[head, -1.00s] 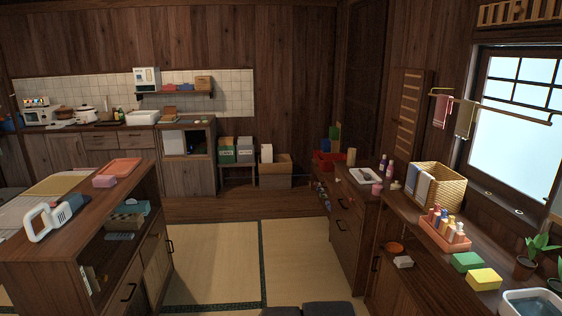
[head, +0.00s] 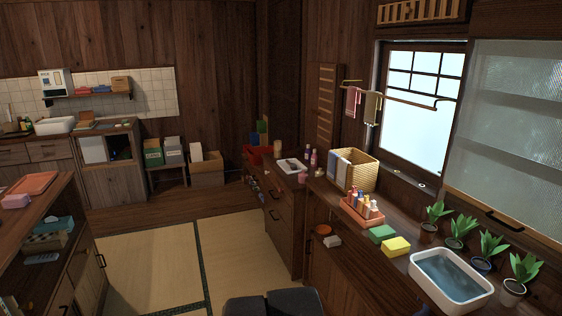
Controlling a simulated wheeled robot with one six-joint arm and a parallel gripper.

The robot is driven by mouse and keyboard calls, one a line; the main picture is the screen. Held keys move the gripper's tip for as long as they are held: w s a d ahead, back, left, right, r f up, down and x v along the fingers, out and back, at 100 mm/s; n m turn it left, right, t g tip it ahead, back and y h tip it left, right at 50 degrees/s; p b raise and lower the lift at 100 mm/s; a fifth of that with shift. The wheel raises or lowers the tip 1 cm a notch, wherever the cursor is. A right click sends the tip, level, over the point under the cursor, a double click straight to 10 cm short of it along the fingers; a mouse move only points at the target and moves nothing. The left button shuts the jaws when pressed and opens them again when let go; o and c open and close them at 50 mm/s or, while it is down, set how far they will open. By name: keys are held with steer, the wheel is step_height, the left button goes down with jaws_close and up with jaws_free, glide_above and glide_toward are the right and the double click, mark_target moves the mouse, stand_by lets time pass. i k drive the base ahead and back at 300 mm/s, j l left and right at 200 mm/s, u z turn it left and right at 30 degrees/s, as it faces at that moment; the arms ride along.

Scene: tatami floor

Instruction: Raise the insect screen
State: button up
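A framed panel with a pale, see-through, finely textured sheet, which looks like the insect screen (head: 515,130), is on the right wall in the head view. Its right side is cut off by the picture edge. The panel appears lowered to the sill. My gripper is not in view.
Several potted plants (head: 457,230) stand on the counter below the panel. A white basin of water (head: 450,281), yellow and green sponges (head: 396,247), a bottle tray and a wicker basket (head: 361,173) line the counter. Left of the panel is a window (head: 413,120) with a towel rail. Tatami floor (head: 150,265) is clear.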

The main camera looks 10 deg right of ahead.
mark_target(528, 229)
steer(key=z, duration=1.7)
